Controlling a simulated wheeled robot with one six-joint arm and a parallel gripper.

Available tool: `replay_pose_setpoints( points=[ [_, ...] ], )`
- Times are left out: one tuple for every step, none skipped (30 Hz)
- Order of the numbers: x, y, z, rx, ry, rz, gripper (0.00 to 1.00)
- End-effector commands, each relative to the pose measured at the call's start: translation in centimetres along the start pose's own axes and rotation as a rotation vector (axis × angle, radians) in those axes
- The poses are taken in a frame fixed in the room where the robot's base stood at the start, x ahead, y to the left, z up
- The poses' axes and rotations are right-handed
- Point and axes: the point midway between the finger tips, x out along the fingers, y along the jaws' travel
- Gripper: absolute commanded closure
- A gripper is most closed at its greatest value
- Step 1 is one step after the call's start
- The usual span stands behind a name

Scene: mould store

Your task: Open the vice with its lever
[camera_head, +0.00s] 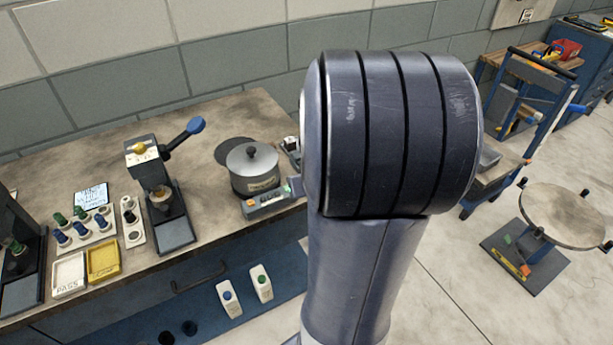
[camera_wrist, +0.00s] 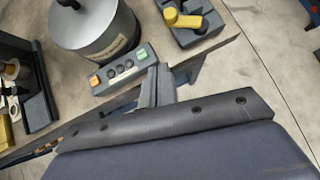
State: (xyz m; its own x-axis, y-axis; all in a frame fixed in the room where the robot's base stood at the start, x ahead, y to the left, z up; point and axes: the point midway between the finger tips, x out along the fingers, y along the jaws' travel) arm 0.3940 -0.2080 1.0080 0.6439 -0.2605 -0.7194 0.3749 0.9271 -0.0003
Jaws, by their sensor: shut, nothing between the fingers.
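No vice shows clearly. In the head view a grey metal part (camera_head: 489,158), partly hidden behind my arm, sits on the blue trolley's lower wooden top; I cannot tell whether it is the vice. A blue-ended handle (camera_head: 577,108) sticks out at the trolley's right side. On the bench at left, a black press (camera_head: 150,185) has a lever with a blue grip (camera_head: 188,131), raised to the upper right. My gripper (camera_wrist: 157,84) shows in the wrist view, shut and empty, over the bench edge near the pot's control box.
A lidded grey pot (camera_head: 252,168) stands on the bench beside a control box (camera_wrist: 124,70) with coloured buttons. A dark block with a yellow handle (camera_wrist: 184,18) lies nearby. A round-topped stand (camera_head: 563,215) occupies the floor at right. Floor between bench and stand is clear.

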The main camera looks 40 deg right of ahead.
Motion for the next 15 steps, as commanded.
replay_pose_setpoints(
  points=[
    [-1.3,0.1,0.4,-0.001,-0.001,0.0,1.0],
    [-1.7,0.2,0.4,-0.001,-0.001,0.0,1.0],
    [-2.2,0.3,0.3,0.0,-0.001,0.0,1.0],
    [-2.5,0.3,0.3,0.001,-0.001,0.0,1.0],
    [-2.8,0.4,0.3,0.0,-0.001,0.0,1.0],
    [-3.0,0.4,0.2,0.0,0.0,0.0,1.0],
    [-3.2,0.5,0.2,-0.001,0.0,0.0,1.0],
    [-3.4,0.5,0.2,-0.001,0.0,0.0,1.0],
    [-3.5,0.5,0.1,-0.001,0.0,0.0,1.0],
    [-3.6,0.5,0.1,-0.001,0.0,0.0,1.0],
    [-3.6,0.6,0.1,0.0,0.0,0.0,1.0],
    [-3.6,0.6,0.1,0.0,0.0,0.0,1.0],
    [-3.6,0.6,0.0,0.0,0.001,0.0,1.0],
    [-3.6,0.6,0.0,0.0,0.001,0.0,1.0],
    [-3.6,0.6,0.0,0.0,0.001,0.0,1.0]
  ],
)
